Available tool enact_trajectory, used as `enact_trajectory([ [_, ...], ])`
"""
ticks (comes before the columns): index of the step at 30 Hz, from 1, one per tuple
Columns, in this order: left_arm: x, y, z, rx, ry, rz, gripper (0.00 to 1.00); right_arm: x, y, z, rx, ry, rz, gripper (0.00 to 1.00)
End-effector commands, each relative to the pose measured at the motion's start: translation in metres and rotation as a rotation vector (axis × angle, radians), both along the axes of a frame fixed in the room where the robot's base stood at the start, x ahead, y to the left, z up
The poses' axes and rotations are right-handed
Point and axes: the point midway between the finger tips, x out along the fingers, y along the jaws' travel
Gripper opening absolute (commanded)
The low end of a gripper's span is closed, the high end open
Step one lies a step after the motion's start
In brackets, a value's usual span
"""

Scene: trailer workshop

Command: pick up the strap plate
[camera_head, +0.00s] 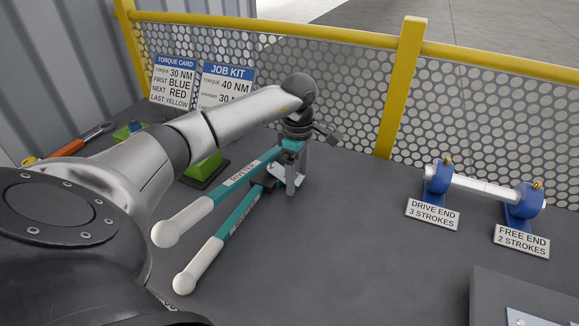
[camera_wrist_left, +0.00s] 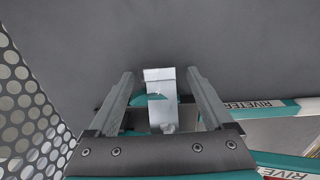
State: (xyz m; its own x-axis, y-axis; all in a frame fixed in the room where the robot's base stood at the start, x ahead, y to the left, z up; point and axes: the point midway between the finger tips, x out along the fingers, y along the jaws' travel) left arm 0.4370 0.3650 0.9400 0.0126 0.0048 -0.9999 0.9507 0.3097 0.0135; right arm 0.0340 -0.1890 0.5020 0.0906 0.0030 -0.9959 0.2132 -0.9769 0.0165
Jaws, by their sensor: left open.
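A pale metal plate, which looks like the strap plate (camera_wrist_left: 160,82), lies between the two fingers of my left gripper (camera_wrist_left: 161,74) in the left wrist view. Gaps show on both sides of it, and the fingers are open. In the head view my left gripper (camera_head: 292,187) points down at the jaw end of the teal riveter (camera_head: 240,180). A pale piece of the plate shows beside the fingers there, partly hidden by them. The riveter's teal parts also show around the plate in the wrist view. My right gripper is not in view.
A yellow-framed mesh fence (camera_head: 345,91) runs along the back. A blue-ended roller stand (camera_head: 484,187) with two label cards stands at right. A grey panel (camera_head: 500,295) with pale pieces is at lower right. Sign cards (camera_head: 174,82) and an orange-handled tool (camera_head: 68,148) are at left.

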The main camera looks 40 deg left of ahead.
Motion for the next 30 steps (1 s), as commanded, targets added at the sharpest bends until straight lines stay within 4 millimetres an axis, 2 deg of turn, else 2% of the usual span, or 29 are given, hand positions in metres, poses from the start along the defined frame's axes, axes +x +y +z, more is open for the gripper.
enact_trajectory([
  [7, 0.0001, -0.0001, -0.002, 0.0, 0.0, -0.001, 0.85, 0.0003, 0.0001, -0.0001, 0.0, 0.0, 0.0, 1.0],
  [30, 0.0002, -0.0002, -0.0015, 0.0, 0.0, -0.001, 0.0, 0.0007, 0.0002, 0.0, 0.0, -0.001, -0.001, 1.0],
])
